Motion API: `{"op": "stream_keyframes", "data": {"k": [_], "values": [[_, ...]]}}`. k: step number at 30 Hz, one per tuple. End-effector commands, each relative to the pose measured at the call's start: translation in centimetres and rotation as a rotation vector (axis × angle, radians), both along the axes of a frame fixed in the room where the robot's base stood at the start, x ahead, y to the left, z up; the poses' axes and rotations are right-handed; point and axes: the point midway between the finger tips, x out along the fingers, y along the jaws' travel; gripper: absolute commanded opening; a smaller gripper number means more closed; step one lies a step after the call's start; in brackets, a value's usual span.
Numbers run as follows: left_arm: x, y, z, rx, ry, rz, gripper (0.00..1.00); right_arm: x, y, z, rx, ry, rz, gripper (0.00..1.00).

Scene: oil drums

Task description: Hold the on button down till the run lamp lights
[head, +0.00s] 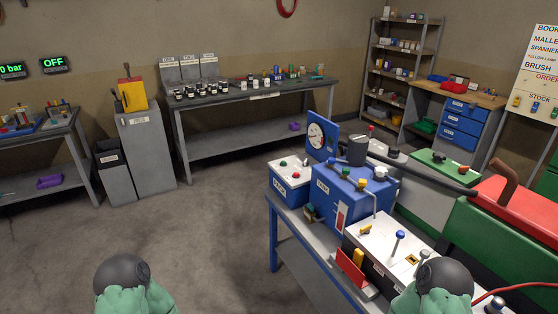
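A blue box with a white top (291,172) stands at the back left of the blue-legged bench. On its top are a green button (283,163) and a red button (295,174). Their lettering is too small to read, so I cannot tell by label which is the on button. No lamp on this box is clearly lit, and I cannot pick out the run lamp. A display on the left wall reads OFF (54,64). Only green, dark-capped parts of my arms show along the bottom edge, well short of the box. Neither gripper's fingers are in view.
Beside the box are a blue tank (345,197) with fittings and a round gauge (317,136). A white panel with a blue-knobbed lever (398,237) lies nearer. A green-and-red machine (515,215) fills the right. Floor left of the bench is clear.

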Motion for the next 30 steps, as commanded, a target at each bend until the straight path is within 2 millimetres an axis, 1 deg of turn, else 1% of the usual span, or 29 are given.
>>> {"op": "stream_keyframes", "data": {"k": [14, 15, 17, 18, 19, 30], "values": [[-0.08, -0.04, 0.0, 0.0, 0.001, -0.002, 0.4, -0.03, -0.02, 0.0, 0.0, 0.001, -0.001, 0.56], [-0.09, -0.03, 0.0, 0.0, 0.001, -0.002, 0.37, -0.03, -0.02, 0.0, 0.0, 0.001, -0.001, 0.56], [-0.08, -0.03, 0.0, 0.0, 0.001, -0.002, 0.2, -0.02, -0.02, 0.0, 0.0, 0.0, -0.001, 0.56], [-0.08, -0.03, 0.0, 0.0, 0.001, -0.002, 0.09, -0.03, -0.02, 0.0, 0.0, 0.0, -0.001, 0.56], [-0.08, -0.03, 0.01, 0.0, 0.001, -0.002, 0.0, -0.02, -0.02, 0.0, 0.0, 0.0, -0.001, 0.56], [-0.07, -0.02, 0.01, 0.0, 0.001, -0.002, 0.0, -0.02, -0.02, 0.0, 0.0, 0.0, -0.001, 0.56]]}}
